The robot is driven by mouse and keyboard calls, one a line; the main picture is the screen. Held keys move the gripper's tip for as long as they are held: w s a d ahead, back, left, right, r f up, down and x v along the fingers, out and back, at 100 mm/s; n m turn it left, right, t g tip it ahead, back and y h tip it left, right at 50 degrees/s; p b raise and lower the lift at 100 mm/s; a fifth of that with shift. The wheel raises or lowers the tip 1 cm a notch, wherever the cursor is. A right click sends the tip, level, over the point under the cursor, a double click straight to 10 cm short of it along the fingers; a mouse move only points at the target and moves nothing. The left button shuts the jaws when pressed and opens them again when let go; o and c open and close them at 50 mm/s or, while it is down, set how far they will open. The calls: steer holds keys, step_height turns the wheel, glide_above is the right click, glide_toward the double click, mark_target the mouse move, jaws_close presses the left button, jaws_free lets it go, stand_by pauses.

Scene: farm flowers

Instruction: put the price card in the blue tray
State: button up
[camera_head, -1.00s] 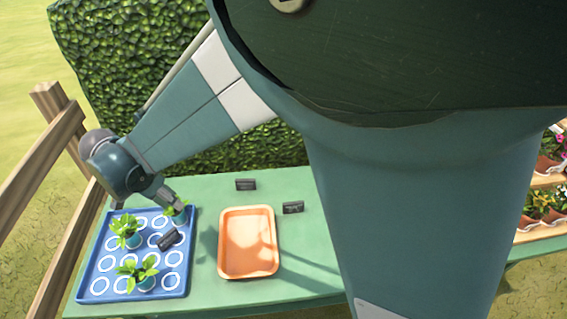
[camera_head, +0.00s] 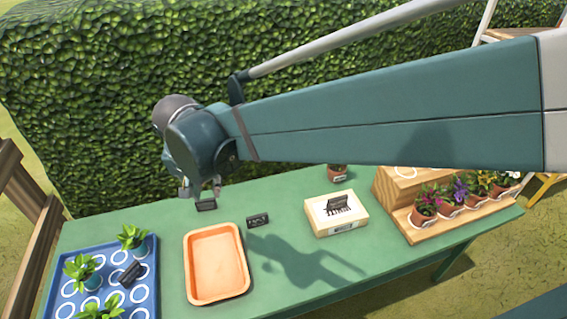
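Small dark price cards stand on the green table: one at the back (camera_head: 206,204) and one (camera_head: 257,220) to the right of the orange tray's far corner. Another dark card (camera_head: 131,273) is in the blue tray (camera_head: 151,292) at lower left, among potted green plants and white rings. My gripper (camera_head: 201,191) is at the table's back edge, at or just above the back card. Its fingers look spread, and I see nothing held between them. Whether it touches that card cannot be told.
An empty orange tray (camera_head: 216,262) lies right of the blue tray. A pale box (camera_head: 336,213) with a dark rack-like item on top and a wooden flower stand (camera_head: 425,228) are to the right. A hedge (camera_head: 90,110) stands behind the table.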

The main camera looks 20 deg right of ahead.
steer(key=s+d+n+t, duration=0.1)
steer(key=s+d, duration=0.3)
steer(key=d, duration=0.4)
steer(key=s+d+r+n+t, duration=0.1)
steer(key=s+d, duration=0.4)
steer(key=d, duration=0.2)
steer(key=s+d+n+t, duration=0.1)
steer(key=s+d+n, duration=0.1)
steer(key=s+d, duration=0.3)
steer(key=d, duration=0.3)
steer(key=shift+d+r, duration=0.25)
steer(key=shift+d, duration=0.05)
